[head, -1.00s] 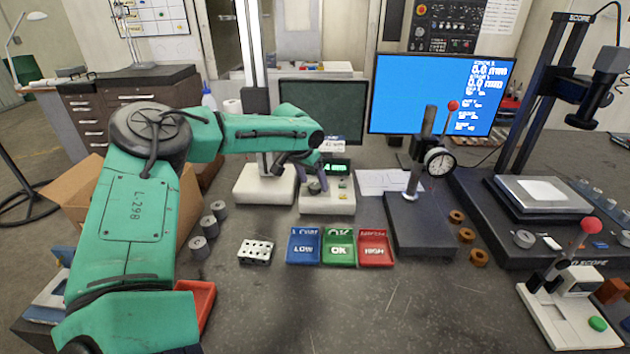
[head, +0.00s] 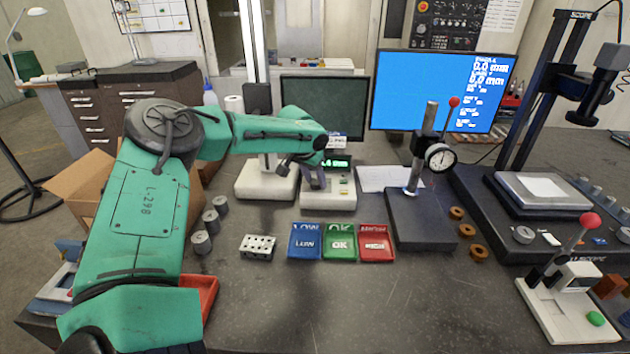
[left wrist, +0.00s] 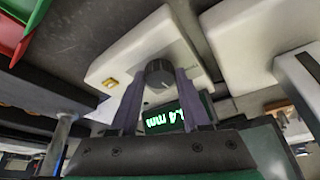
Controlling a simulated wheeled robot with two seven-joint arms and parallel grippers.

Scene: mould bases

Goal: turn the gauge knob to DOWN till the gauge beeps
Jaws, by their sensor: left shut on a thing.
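The gauge (head: 318,197) is a white box at the back middle of the bench, with a green lit display (head: 337,163). In the left wrist view its dark round knob (left wrist: 159,72) sits on the white housing (left wrist: 128,58). My left gripper (left wrist: 160,82) has its two fingers on either side of the knob, shut on it. In the head view my left gripper (head: 314,180) comes down over the gauge and hides the knob. My right gripper is not in view.
Blue LOW (head: 305,243), green OK (head: 340,243) and red HIGH (head: 375,243) trays lie in front of the gauge. A white block with holes (head: 258,247) is left of them. A dial gauge stand (head: 420,220) stands to the right. The front bench is clear.

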